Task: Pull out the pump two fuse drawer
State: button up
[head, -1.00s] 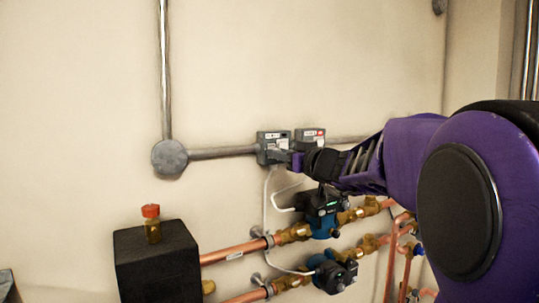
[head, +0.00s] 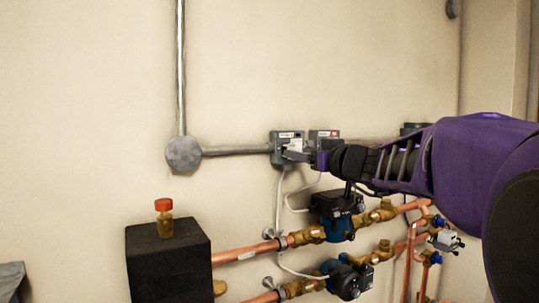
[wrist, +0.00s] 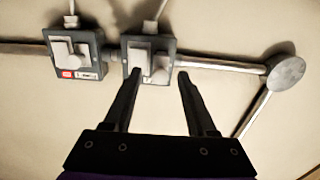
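Two small grey fuse boxes sit side by side on the wall. The left box (head: 279,158) is nearer the round junction box; the right box (head: 331,134) has a red label. Their print is too small to read, so I cannot tell which is pump two. In the wrist view the order is reversed: the red-labelled box (wrist: 92,70) is left, the other box (wrist: 157,44) right. My gripper (wrist: 160,74) is open before the latter. Its left fingertip overlaps that box's pale fuse drawer (wrist: 139,56); contact is unclear. In the head view my gripper (head: 300,156) partly hides this box.
Grey conduit (head: 235,151) runs to a round junction box (head: 184,154). Below are two pumps (head: 336,214) (head: 347,280) on copper pipes (head: 245,253), with thin white cables rising to the boxes. A black block (head: 168,262) stands lower left. The wall above is clear.

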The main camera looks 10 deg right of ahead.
notch_tip(320, 180, up, 10)
jog(key=p, duration=0.1)
jog(key=shift+p, duration=0.3)
dwell(0.6)
